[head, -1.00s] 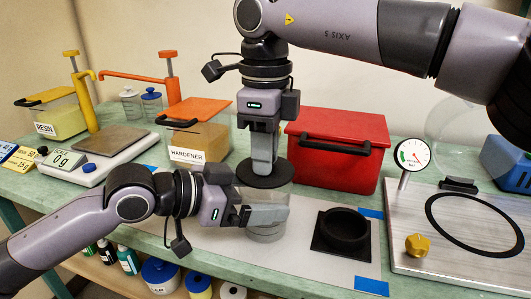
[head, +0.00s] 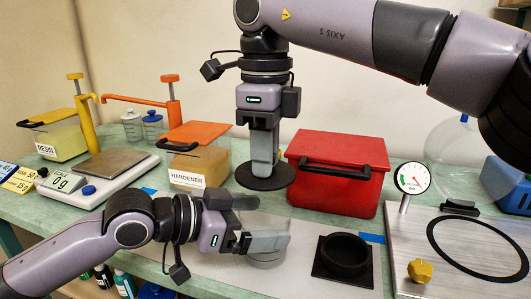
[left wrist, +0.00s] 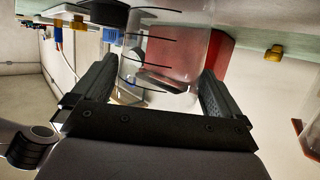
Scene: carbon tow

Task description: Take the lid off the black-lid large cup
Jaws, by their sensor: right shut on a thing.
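The large cup is clear, with dark ring marks in the left wrist view (left wrist: 165,50). In the head view only its faint see-through body and round base (head: 266,262) show, behind my left fingers. The black lid (head: 265,178) is a flat round disc held level above the cup, apart from it. My right gripper (head: 264,165) points down and is shut on the lid's middle; the grip hides the handle. My left gripper (head: 257,222) is open, its fingers on either side of the cup. A gap shows beside one finger in the left wrist view.
A red box (head: 335,195) stands behind on the right. A black round holder (head: 345,253) and a metal plate with a gauge (head: 413,180) lie to the right. The hardener box (head: 205,155) and scale (head: 95,175) stand left.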

